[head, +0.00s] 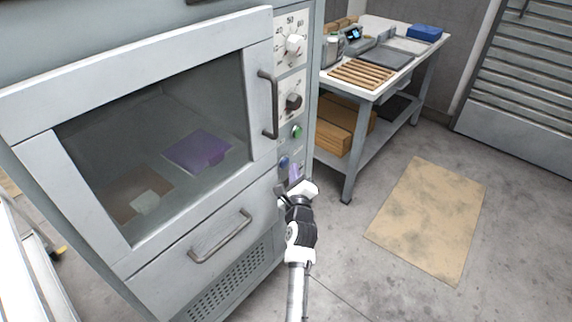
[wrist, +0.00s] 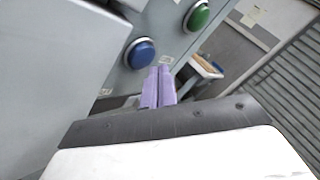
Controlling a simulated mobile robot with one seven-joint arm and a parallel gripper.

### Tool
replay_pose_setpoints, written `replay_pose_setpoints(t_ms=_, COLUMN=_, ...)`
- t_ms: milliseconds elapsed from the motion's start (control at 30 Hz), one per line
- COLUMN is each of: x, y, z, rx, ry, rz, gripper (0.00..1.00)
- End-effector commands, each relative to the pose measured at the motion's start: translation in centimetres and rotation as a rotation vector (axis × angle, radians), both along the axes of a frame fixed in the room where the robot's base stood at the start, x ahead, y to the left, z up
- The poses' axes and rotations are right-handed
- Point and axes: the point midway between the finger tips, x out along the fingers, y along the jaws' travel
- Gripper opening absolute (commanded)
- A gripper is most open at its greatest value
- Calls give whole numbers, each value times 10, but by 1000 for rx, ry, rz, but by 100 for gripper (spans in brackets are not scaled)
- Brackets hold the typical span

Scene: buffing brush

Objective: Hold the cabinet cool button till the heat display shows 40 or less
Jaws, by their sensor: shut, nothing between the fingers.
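The grey cabinet (head: 70,105) stands at the left in the head view, its windowed door shut. A blue button (wrist: 140,54) and a green button (wrist: 197,16) sit on its front panel in the wrist view. In the head view the green button (head: 297,132) is above the blue button (head: 284,162). My gripper (wrist: 158,70) has purple fingers closed together with nothing between them. In the wrist view the fingertips appear just below and right of the blue button; I cannot tell whether they touch it. I cannot make out a heat display reading.
Two dials, a white knob (head: 294,44) and a dark knob (head: 292,101), are above the buttons. A door handle (head: 268,105) and a drawer handle (head: 220,237) stick out from the cabinet. A worktable (head: 347,197) stands behind at right. Floor around a tan mat (head: 428,218) is clear.

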Motion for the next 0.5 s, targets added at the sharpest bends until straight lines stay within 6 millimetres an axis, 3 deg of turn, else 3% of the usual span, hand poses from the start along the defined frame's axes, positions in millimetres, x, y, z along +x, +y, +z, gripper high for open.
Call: replay_pose_setpoints(t_ms=500, x=-24, y=-34, z=-2, rx=-1, ry=0, rz=-3, gripper=0)
